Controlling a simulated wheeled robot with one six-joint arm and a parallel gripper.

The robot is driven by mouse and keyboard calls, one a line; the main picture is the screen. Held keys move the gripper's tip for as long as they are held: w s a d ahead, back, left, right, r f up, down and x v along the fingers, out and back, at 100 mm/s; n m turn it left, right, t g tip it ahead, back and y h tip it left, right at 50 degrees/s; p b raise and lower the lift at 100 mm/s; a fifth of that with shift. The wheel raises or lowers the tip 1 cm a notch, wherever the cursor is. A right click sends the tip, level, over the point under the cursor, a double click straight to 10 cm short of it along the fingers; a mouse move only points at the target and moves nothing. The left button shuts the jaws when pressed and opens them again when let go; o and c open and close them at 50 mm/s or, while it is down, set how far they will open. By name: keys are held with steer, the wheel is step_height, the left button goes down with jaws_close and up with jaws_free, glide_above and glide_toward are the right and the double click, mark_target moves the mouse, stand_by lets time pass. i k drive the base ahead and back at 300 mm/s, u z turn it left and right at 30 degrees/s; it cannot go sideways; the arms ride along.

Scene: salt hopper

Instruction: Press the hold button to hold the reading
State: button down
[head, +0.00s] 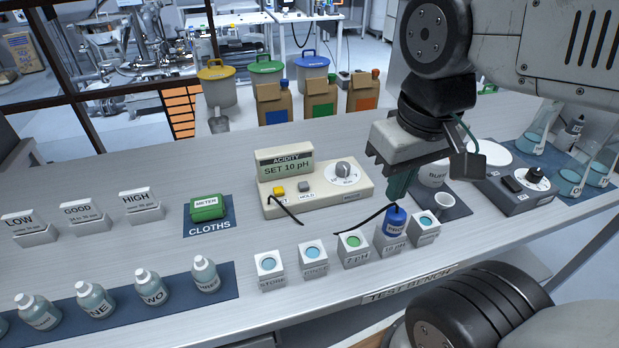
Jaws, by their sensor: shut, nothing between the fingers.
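The acidity meter (335,190) is a cream box in the middle of the bench. Its raised display (286,165) reads "ACIDITY, SET 10 pH". On its top are a yellow button (279,191), a grey button (305,186) with a label like "HOLD" below it, and a grey knob (343,170) on a white dial. A blue probe (395,220) stands in the cup block marked 10 pH (392,243). My gripper (397,196) points down, shut and empty, right of the meter and just above or behind the probe. Whether they touch is unclear.
A black cable (286,209) lies over the meter's front left. Cup blocks (313,255) line the front. A mug (433,175) and a hotplate-like device (515,190) stand at right. Bottles (205,273) stand front left.

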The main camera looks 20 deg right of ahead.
mark_target(303, 187)
steer(key=z, duration=2.5)
steer(key=k, duration=1.25)
steer(key=u, duration=2.2)
